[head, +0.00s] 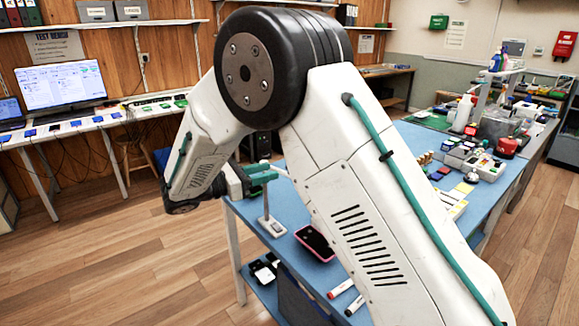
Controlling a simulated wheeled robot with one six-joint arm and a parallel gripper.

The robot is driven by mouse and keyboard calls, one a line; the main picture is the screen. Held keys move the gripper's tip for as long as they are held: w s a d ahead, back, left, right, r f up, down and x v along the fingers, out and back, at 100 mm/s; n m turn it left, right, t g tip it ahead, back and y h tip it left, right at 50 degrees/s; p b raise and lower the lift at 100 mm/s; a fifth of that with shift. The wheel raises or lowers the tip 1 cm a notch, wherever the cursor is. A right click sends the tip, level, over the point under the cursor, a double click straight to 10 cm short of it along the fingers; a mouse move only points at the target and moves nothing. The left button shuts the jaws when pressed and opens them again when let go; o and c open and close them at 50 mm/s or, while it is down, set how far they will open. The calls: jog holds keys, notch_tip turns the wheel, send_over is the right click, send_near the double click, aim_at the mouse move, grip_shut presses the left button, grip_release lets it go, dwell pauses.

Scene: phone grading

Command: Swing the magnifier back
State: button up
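A small stand with a pale upright post and a white base (272,227) is on the blue table near its left end. I take it for the magnifier's stand; its lens is not clearly visible. My gripper (264,174), with teal fingers, is at the top of the post, level with a thin pale piece there. The fingers look close to or touching the top of the stand, but I cannot tell whether they hold it. My own arm crosses the middle of the view and hides part of the table. A phone in a pink case (315,242) lies right of the stand base.
The blue table (420,140) runs back to the right, with small boxes and a red item (507,147) at the far part. Two markers (341,289) lie near the front edge. A lower shelf (262,291) holds phones. Wooden floor is open at left.

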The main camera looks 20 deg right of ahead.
jog(key=d, duration=0.5)
jog(key=w+d, duration=0.1)
jog(key=d, duration=0.1)
jog(key=shift+w+d, duration=0.1)
jog(key=shift+d, duration=0.15)
grip_shut()
